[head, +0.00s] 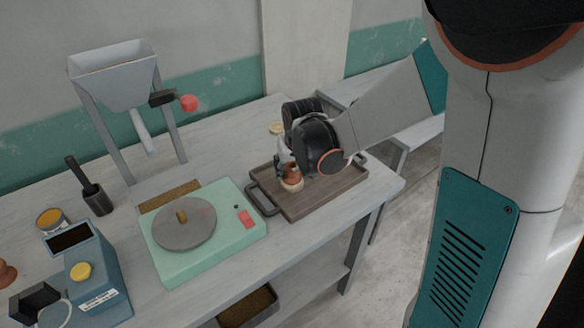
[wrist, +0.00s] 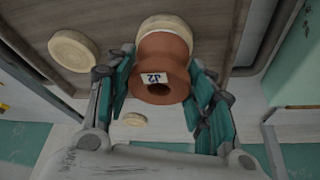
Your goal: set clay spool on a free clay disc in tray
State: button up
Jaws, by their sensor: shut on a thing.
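The clay spool (wrist: 166,68) is reddish-brown, with a white label that appears upside down in the wrist view. My gripper (wrist: 160,58) is shut on it, with teal fingers on both sides. In the head view the spool (head: 292,171) is upright over the tray (head: 325,199), partly hidden by my gripper (head: 285,163). A cream clay disc (wrist: 166,24) is directly under the spool; I cannot tell whether they touch. A second cream disc (wrist: 73,50) lies bare in the tray to the left in the wrist view.
Another pale disc (head: 277,128) lies on the table outside the tray. A green machine with a round grey plate (head: 185,224) stands left of the tray. A hopper (head: 112,75) stands at the back left, and a blue device (head: 97,275) at the front left.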

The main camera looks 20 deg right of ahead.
jog(key=shift+f, duration=0.15)
jog(key=o, duration=1.2)
jog(key=p+v, duration=0.4)
jog(key=v, duration=0.7)
jog(key=shift+s+d+r+n+t, duration=0.15)
jog(key=shift+s+r+t, duration=0.3)
jog(key=shift+s+r, duration=1.8)
jog(key=shift+s+a+r+n+t, duration=0.15)
jog(key=shift+s+r+t, duration=0.25)
jog(key=shift+s, duration=3.6)
jog(key=shift+s+d+r+n+t, duration=0.35)
jog(key=shift+s+r, duration=0.95)
jog(key=shift+s, duration=1.85)
jog(key=shift+a, duration=0.15)
